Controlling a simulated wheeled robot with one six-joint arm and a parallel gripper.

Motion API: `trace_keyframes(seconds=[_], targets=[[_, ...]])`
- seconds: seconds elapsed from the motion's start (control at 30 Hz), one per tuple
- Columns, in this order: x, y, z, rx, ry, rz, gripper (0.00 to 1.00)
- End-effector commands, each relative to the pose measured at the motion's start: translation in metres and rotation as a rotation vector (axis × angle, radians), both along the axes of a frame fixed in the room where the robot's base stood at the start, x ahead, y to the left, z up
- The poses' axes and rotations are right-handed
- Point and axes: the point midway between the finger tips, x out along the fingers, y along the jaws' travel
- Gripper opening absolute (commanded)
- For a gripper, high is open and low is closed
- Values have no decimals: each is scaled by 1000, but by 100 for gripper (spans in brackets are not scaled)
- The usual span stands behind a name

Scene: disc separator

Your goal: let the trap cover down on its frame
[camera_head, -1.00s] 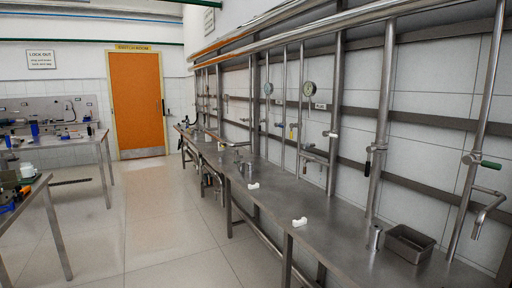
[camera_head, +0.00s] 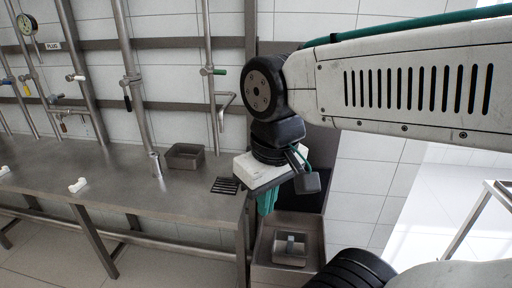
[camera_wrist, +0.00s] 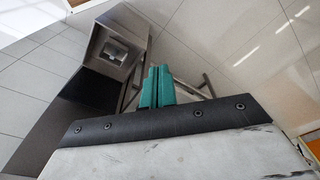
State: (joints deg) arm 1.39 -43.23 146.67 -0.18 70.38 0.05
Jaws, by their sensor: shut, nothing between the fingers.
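My gripper (camera_head: 267,208) points down beside the bench's right end, its green fingers together and empty. Its fingers also show in the wrist view (camera_wrist: 157,72), side by side. A grey-brown box (camera_head: 262,248) with an open top stands below and a little right of the fingers, with a small grey square piece (camera_head: 290,246) inside. The box shows at upper left in the wrist view (camera_wrist: 97,45). A dark flat surface (camera_wrist: 62,118) adjoins it. A dark slotted grating (camera_head: 226,186) lies at the bench end. I cannot tell which of these is the trap cover or frame.
The steel bench (camera_head: 150,196) runs along the left, carrying a grey tray (camera_head: 185,158), a small metal cylinder (camera_head: 155,163) and a white fitting (camera_head: 78,185). Upright pipes with valves stand behind it. Tiled floor is open at right in the wrist view, beyond thin metal legs.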

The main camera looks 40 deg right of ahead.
Motion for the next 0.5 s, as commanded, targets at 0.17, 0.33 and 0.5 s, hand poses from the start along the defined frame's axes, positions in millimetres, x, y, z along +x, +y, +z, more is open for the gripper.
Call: trace_keyframes(seconds=[0.17, 0.33, 0.5], targets=[[15, -30, -19, 9, 123, -141, 0], [55, -82, -38, 16, 176, -309, 0], [98, -153, -67, 8, 157, -476, 0]])
